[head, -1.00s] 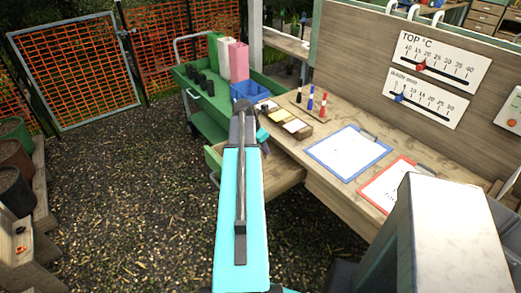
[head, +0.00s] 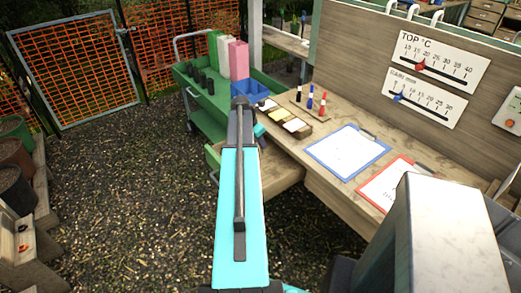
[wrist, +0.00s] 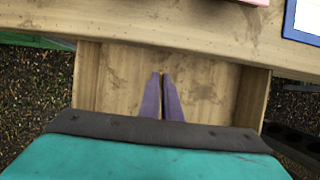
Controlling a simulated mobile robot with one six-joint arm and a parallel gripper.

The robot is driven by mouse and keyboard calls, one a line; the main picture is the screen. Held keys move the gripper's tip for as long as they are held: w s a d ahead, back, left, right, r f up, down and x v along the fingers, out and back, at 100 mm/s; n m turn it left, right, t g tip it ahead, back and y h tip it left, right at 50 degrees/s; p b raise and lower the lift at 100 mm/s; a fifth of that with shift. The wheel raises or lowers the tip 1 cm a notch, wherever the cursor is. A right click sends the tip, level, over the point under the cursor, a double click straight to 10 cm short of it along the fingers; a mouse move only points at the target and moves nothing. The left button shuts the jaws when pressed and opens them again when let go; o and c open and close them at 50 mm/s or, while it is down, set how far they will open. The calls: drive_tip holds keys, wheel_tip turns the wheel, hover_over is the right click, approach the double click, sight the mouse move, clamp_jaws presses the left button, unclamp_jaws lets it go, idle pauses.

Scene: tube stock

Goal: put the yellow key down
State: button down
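My gripper (wrist: 162,76) shows in the wrist view as two purple fingers almost together, with a thin yellowish sliver between them. That sliver appears to be the yellow key (wrist: 161,88); the rest of its shape is hidden by the fingers. The fingers point into the open wooden drawer (wrist: 215,92), over its bare bottom. How high they are above it I cannot tell. In the head view my arm covers the fingers and key, and part of the drawer (head: 280,172) shows to its right.
The workbench (head: 270,135) bears a small tray with compartments (head: 305,131), a blue clipboard (head: 345,152) and a red clipboard (head: 395,180). A green cart (head: 205,105) with a blue bin (head: 248,92) stands behind. Gravel lies open to the left.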

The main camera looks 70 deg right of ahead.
sight(261, 149)
drive_tip(key=shift+f+p, duration=0.45)
drive_tip(key=shift+f, duration=1.05)
drive_tip(key=shift+f, duration=0.15)
drive_tip(key=c, duration=2)
unclamp_jaws()
drive_tip(key=shift+r, duration=0.25)
drive_tip(key=b+v, duration=0.2)
drive_tip(key=v, duration=1)
drive_tip(key=shift+s, duration=0.1)
